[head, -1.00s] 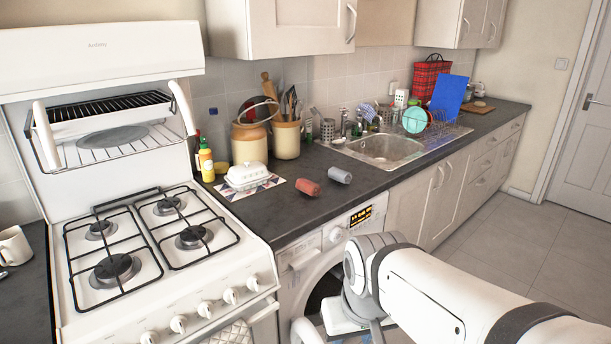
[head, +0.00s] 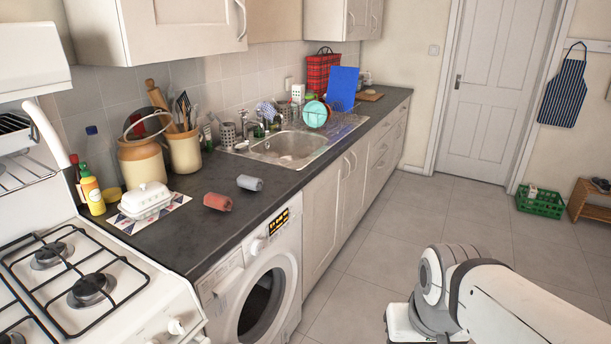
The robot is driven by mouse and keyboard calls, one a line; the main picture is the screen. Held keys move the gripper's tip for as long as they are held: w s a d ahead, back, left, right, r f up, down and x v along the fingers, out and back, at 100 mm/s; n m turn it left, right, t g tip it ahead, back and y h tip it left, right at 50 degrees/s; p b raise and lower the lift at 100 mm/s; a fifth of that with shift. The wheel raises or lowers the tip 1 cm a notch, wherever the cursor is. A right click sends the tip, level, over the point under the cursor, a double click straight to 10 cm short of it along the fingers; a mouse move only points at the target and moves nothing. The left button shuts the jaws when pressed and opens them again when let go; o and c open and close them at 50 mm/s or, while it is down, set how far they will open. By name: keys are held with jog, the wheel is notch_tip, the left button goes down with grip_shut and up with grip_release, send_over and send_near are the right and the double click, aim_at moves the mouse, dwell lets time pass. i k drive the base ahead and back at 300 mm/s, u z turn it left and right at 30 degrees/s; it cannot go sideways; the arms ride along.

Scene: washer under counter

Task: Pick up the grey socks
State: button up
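Rolled grey socks (head: 250,183) lie on the dark counter above the washer, a little back from the counter's front edge. A similar reddish-brown roll (head: 218,202) lies just left of them, apart from them. My arm is at the lower right, over the floor and well away from the socks. My gripper's fingers are not visible, so I cannot see whether it holds anything.
The washer (head: 262,290) stands under the counter with its round door facing the room. A white butter dish (head: 146,199) sits left of the rolls. The sink (head: 290,147) is behind them to the right. A green crate (head: 540,202) stands on the floor near the door. The middle floor is clear.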

aim_at(246, 181)
jog(key=z, duration=0.7)
jog(key=i, duration=2.55)
jog(key=u, duration=3.35)
jog(key=i, duration=1)
